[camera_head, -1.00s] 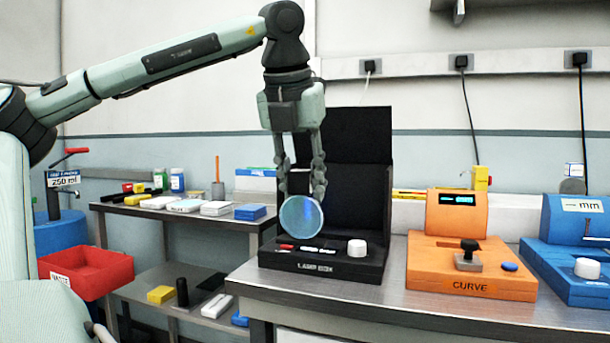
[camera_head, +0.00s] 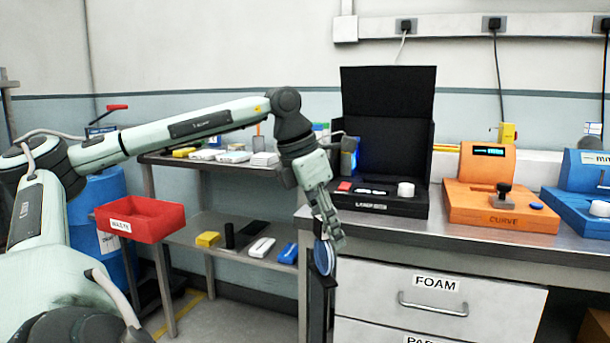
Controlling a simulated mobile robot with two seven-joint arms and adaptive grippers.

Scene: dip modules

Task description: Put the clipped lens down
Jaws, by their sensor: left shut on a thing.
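The lens (camera_head: 325,258) is a blue disc, seen nearly edge-on, hanging at the fingertips of my left gripper (camera_head: 332,236). The gripper points downward and is shut on the lens. It holds the lens at the front left corner of the steel bench (camera_head: 460,238), below the level of the bench top. A dark upright piece (camera_head: 317,300) shows just under the lens; I cannot tell whether they touch. No clip on the lens can be made out. My right gripper is not in view.
A black laser box (camera_head: 385,205) stands open on the bench, beside an orange CURVE device (camera_head: 497,205) and a blue device (camera_head: 578,215). A FOAM drawer (camera_head: 436,300) is below. A red WASTE bin (camera_head: 140,218) and a shelf table (camera_head: 222,226) stand to the left.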

